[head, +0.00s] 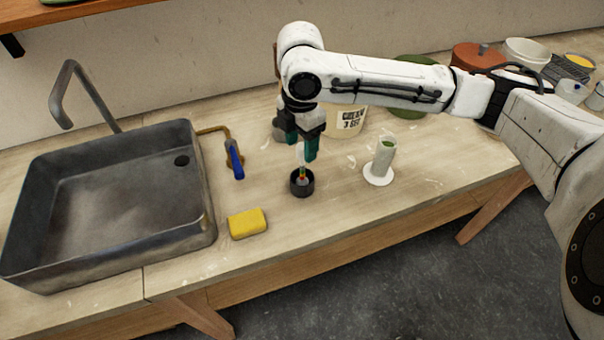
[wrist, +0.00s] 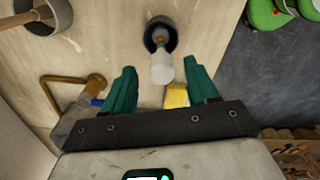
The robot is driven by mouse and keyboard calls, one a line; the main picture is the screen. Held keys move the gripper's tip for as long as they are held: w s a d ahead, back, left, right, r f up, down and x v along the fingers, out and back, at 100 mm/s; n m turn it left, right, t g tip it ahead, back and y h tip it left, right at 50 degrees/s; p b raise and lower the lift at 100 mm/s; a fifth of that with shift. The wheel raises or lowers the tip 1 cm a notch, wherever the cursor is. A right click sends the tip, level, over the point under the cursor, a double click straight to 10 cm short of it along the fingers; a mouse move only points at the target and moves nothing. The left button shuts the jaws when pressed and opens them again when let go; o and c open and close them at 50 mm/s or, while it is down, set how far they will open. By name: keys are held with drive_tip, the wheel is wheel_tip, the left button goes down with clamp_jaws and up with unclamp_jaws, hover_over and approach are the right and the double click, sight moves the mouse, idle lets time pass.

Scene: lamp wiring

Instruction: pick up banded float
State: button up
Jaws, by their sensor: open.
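The banded float (head: 302,172) stands upright in a small black cup (head: 301,188) on the bench. It has a pale top and red, yellow and green bands low down. My gripper (head: 302,148) points down over it with green fingers, open. In the wrist view the float's whitish bulb (wrist: 162,68) lies between the two fingertips of my gripper (wrist: 160,68), with a gap on each side. The black cup (wrist: 160,26) shows beyond it. I cannot tell exactly how far down the fingers reach along the float.
A white cylinder on a round base (head: 381,162) stands right of the cup. A yellow sponge (head: 247,223) lies front left, near the metal sink (head: 110,195). A brass tap with a blue handle (head: 235,160) is left. A labelled bucket (head: 347,122) stands behind.

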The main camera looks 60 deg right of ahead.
sight(302, 168)
drive_tip(key=shift+s+f+p, duration=0.1)
drive_tip(key=shift+f+p, duration=0.2)
drive_tip(key=shift+f, duration=1.7)
drive_tip(key=shift+c, duration=0.3)
clamp_jaws()
